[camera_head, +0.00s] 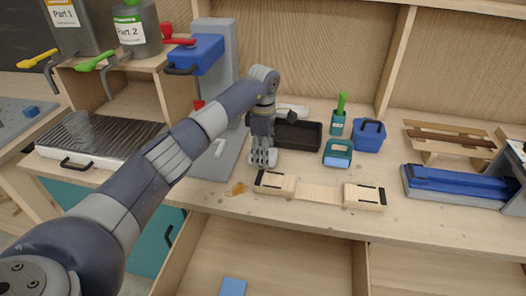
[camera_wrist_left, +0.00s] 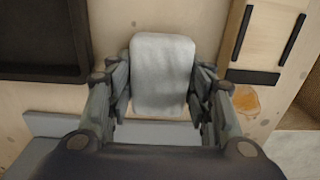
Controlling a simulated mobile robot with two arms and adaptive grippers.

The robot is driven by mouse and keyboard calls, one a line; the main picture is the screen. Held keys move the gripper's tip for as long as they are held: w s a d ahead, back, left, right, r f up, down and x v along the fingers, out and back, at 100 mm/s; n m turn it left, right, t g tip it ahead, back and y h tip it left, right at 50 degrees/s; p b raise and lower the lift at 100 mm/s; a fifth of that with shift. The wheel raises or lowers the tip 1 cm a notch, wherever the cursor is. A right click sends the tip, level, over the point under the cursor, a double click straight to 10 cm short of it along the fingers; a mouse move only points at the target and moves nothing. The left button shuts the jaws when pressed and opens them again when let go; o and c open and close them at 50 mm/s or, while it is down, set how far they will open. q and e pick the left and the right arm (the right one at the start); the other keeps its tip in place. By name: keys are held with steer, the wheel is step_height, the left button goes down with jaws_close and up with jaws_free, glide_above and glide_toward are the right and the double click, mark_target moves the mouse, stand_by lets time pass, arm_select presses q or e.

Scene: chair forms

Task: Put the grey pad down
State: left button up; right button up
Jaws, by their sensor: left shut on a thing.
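The grey pad (camera_wrist_left: 162,72) is a pale, rounded rectangular piece in the left wrist view. My left gripper (camera_wrist_left: 162,95) is shut on it, with fingers on both sides of the pad. In the head view my left gripper (camera_head: 263,157) points down over the workbench, between the black tray and the near wooden block. The pad can hardly be told from the fingers there. Whether the pad touches the bench cannot be told. My right gripper is not in view.
A black tray (camera_head: 298,135) stands just behind the gripper. A wooden form with black-slotted end blocks (camera_head: 364,196) lies at the bench's front edge. An orange patch (camera_head: 236,189) lies left of it. A grey press with a blue head (camera_head: 194,54) stands behind. An open drawer is below.

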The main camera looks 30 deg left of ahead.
arm_select(q)
steer(key=shift+f, duration=0.25)
steer(key=shift+f, duration=0.1)
steer(key=o, duration=0.9)
steer(key=shift+r, duration=0.25)
steer(key=shift+w+r, duration=0.1)
steer(key=shift+r, duration=0.3)
step_height(320, 180, up, 11)
steer(key=b, duration=0.2)
